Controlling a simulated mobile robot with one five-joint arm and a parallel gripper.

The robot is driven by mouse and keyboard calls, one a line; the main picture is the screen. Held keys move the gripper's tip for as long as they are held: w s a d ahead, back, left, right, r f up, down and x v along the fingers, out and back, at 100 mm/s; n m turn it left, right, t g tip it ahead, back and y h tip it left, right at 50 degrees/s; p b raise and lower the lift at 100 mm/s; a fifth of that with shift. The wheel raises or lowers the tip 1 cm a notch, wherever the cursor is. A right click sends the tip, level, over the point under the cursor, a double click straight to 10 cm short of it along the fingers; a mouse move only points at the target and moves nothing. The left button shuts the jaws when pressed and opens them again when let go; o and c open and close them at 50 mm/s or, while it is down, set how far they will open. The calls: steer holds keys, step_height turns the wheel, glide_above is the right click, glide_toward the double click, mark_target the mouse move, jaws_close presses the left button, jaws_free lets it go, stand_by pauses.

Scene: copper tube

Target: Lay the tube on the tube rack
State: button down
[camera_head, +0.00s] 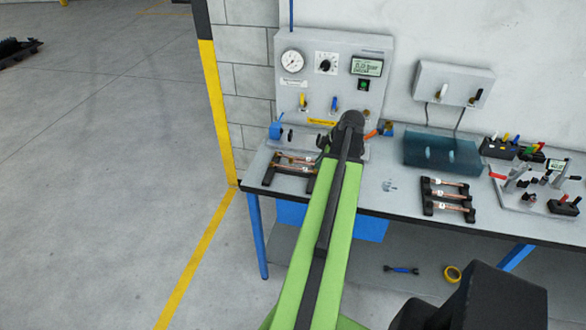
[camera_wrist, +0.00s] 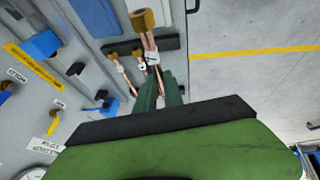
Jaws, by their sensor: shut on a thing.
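My gripper (camera_wrist: 161,92) has dark green fingers shut on a copper tube (camera_wrist: 148,42) with a brass-coloured end and a white tag. The tube reaches beyond the fingers, above or near a black rack (camera_wrist: 170,45); I cannot tell whether it touches it. Another tagged copper tube (camera_wrist: 123,72) lies beside it on that rack. In the head view this left rack (camera_head: 267,177) stands near the bench's left end, with copper tubes (camera_head: 293,168) on it. My arm hides the gripper there. A second black rack (camera_head: 428,208) to the right holds several tagged copper tubes (camera_head: 448,195).
A grey panel (camera_head: 330,50) with gauge and levers stands behind the left rack. A blue clamp-like part (camera_head: 276,130) is close by. A dark teal block (camera_head: 440,152) and a fixture plate (camera_head: 535,185) are to the right. Bench space between the racks is mostly clear.

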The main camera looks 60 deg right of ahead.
steer(key=w+f+b, duration=0.1)
steer(key=w+f, duration=0.1)
steer(key=w, duration=0.1)
steer(key=w+a+f+b, duration=0.1)
steer(key=w+f+b, duration=0.1)
steer(key=w, duration=0.1)
steer(key=w+a+f+b, duration=0.1)
steer(key=w+f+b, duration=0.1)
steer(key=w, duration=0.1)
steer(key=shift+w+a+f, duration=0.1)
steer(key=shift+w+f, duration=0.15)
steer(key=shift+w, duration=0.05)
steer(key=shift+w+a, duration=0.1)
steer(key=shift+w, duration=0.2)
step_height(320, 180, down, 4)
steer(key=b, duration=0.4)
steer(key=shift+f+b, duration=0.2)
steer(key=shift+b, duration=0.2)
steer(key=shift+r, duration=0.25)
steer(key=shift+f, duration=0.2)
steer(key=c, duration=1.5)
jaws_free()
steer(key=shift+o, duration=0.2)
steer(key=shift+r, duration=0.1)
